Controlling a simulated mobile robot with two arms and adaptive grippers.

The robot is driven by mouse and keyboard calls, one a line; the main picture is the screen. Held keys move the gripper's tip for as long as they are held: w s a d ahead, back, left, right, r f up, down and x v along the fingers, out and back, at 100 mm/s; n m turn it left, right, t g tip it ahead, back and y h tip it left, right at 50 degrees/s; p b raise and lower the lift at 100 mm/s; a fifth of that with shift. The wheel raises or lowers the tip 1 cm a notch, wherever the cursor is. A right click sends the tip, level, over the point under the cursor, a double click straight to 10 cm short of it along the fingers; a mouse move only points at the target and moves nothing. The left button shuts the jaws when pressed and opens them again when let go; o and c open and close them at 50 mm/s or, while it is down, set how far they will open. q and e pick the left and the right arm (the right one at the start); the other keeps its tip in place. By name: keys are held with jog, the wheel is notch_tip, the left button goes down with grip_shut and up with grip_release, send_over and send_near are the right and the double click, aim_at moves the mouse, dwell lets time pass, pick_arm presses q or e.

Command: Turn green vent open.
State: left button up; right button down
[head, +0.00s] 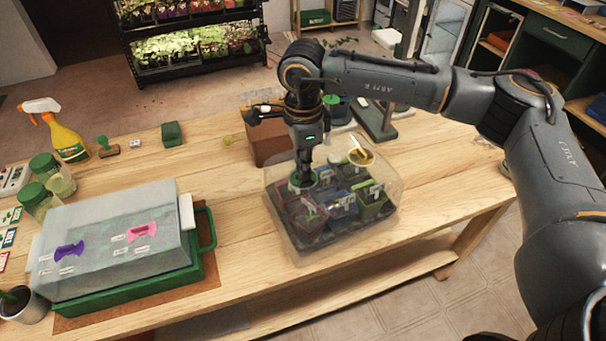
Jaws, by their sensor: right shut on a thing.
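A clear plastic dome (375,222) covers a dark tray of several small seedling pots with white labels on the wooden table. The green vent (296,184) is a round piece on the dome's top at the left. My right gripper (304,172) points straight down from above and is shut on the green vent. The gripper hides much of the vent, so I cannot tell how far it is turned. My left gripper is out of view.
A frosted cover (110,215) with purple and pink pieces stands over a green tray (205,240) at the left. A brown box (268,145) and a dark metal stand (375,125) are behind the dome. A yellow spray bottle (66,140) is at the back left. The table right of the dome is clear.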

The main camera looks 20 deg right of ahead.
jog(key=shift+n+b, duration=0.65)
jog(key=shift+n, duration=0.15)
jog(key=c, duration=1.5)
grip_release()
jog(key=shift+o, duration=0.2)
jog(key=shift+r, duration=0.15)
notch_tip(320, 180, up, 12)
jog(key=shift+a+f, duration=0.1)
jog(key=shift+f, duration=0.1)
